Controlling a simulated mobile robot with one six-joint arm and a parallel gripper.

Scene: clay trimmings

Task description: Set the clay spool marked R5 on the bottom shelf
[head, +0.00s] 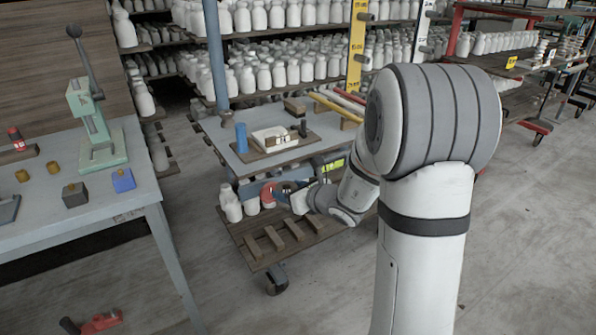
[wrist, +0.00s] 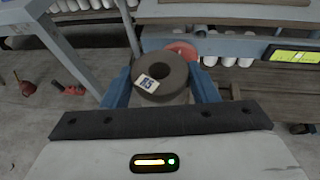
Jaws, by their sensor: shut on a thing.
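My gripper (wrist: 160,82) has its two blue fingers shut on a dark brown clay spool (wrist: 172,70), one on each side. The spool has a round centre hole and a white tag reading R5 facing the wrist camera. In the head view, my gripper (head: 286,189) holds the spool beside the cart, between its top and its bottom shelf (head: 252,256). The spool looks small and partly covered there. The bottom shelf is a brown board bearing several wooden slats. In the wrist view, slatted wood (wrist: 265,112) shows to the right of the spool.
A reddish round thing (head: 267,195) is just left of my gripper; it shows behind the spool in the wrist view (wrist: 183,49). White bottles (head: 231,204) stand at the bottom shelf's back left. The cart top (head: 238,165) overhangs behind. A workbench (head: 120,190) stands left.

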